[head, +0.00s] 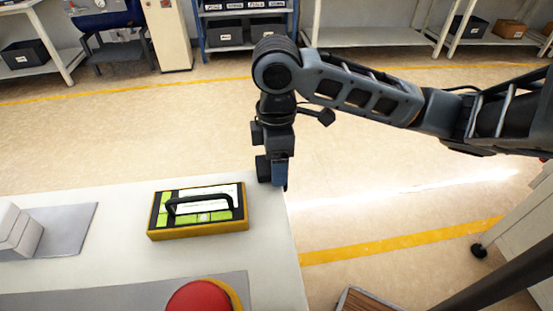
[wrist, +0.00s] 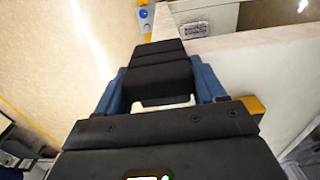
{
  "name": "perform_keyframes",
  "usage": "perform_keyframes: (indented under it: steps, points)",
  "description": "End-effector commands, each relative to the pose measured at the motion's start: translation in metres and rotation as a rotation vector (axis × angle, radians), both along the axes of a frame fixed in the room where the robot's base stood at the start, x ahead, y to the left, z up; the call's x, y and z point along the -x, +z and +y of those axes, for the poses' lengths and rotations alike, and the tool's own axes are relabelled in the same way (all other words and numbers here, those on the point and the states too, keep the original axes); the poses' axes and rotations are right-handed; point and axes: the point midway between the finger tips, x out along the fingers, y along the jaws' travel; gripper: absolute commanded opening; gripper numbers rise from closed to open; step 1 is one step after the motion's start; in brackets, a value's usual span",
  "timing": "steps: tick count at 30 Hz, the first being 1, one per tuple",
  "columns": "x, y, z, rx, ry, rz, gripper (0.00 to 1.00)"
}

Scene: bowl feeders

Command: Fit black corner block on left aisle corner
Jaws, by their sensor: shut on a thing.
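My gripper (head: 272,178) points down at the far right corner of the white table (head: 130,196). Its blue fingers (wrist: 208,80) are shut on the black corner block (wrist: 160,74), which lies between them in the wrist view. In the head view the dark block (head: 262,168) shows only in part beside the blue finger. In the wrist view the table (wrist: 270,72) is just right of the block. The corner under the block is hidden, and I cannot tell whether the block touches it.
A yellow case with a black handle (head: 198,211) lies on the table left of my gripper. A red button (head: 200,298) stands at the near edge, and white blocks (head: 18,230) sit at the left. Open floor lies beyond and right of the table.

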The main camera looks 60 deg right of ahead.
Motion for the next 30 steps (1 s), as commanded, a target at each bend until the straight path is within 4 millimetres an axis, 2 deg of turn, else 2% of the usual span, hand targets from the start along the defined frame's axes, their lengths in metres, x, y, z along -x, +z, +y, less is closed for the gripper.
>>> perform_keyframes:
  steps: [30]
  points:
    - [0.0, -0.02, 0.0, 0.001, -0.002, 0.004, 0.36]
